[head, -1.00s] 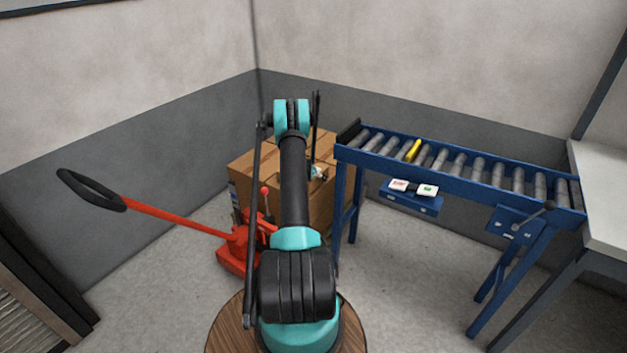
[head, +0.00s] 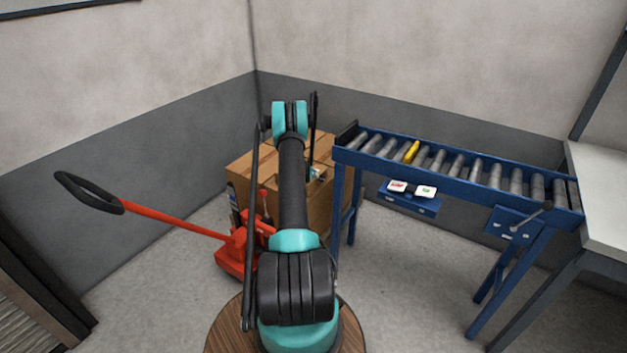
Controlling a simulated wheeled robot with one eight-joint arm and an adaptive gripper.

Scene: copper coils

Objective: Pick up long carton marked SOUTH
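A stack of brown cartons (head: 240,168) stands in the back corner, partly hidden behind my arm. I cannot make out the word SOUTH on any face, so I cannot tell which one is the long carton. My arm reaches forward over the pallet jack toward the stack, and its end is hidden behind my own links. My gripper's fingers cannot be made out, so whether it is open or shut does not show.
A red pallet jack (head: 236,250) with a long handle (head: 170,221) stands at the left of the stack. A blue roller conveyor (head: 455,180) with a yellow roller (head: 411,152) runs right to a pale table (head: 605,200). Grey floor (head: 400,285) is free below the conveyor.

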